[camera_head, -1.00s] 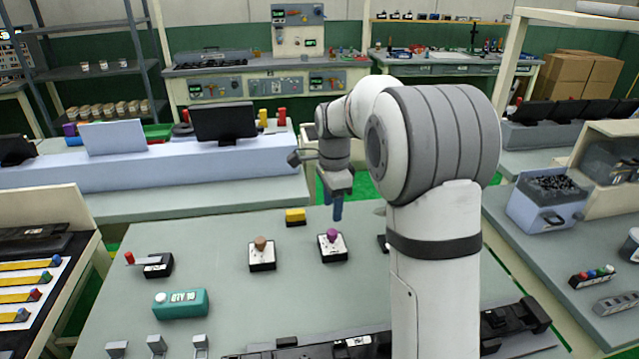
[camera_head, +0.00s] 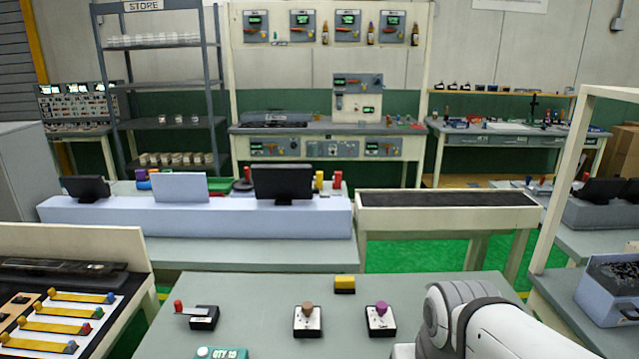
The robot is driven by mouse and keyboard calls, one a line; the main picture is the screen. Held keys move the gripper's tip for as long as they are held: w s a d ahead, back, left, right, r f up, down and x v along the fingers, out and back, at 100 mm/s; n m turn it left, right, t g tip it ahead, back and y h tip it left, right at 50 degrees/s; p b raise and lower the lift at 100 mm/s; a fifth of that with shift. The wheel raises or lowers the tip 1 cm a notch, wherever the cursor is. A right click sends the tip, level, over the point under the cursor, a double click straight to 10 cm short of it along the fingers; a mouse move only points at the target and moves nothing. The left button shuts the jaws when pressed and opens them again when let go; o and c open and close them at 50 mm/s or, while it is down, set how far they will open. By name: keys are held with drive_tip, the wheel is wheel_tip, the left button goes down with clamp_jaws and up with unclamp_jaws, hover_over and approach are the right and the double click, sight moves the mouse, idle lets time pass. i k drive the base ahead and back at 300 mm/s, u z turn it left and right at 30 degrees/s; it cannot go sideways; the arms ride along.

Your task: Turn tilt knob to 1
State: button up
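Two knobs stand on small white-topped black boxes on the near grey-green table. One is a tan knob (camera_head: 307,307) and the other, to its right, is a purple knob (camera_head: 381,307). I cannot tell from any label which one is the tilt knob, and their scale marks are too small to read. My white arm shows at the lower right, beside the purple knob's box. My gripper is out of the picture.
A long trough (camera_head: 447,198) stands beyond.

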sight(306, 308)
drive_tip(key=u, duration=0.1)
drive_tip(key=k, duration=0.5)
drive_tip(key=z, duration=1.45)
drive_tip(key=k, duration=1.05)
drive_tip(key=u, duration=1.25)
drive_tip(key=i, duration=0.95)
drive_tip(key=u, duration=0.05)
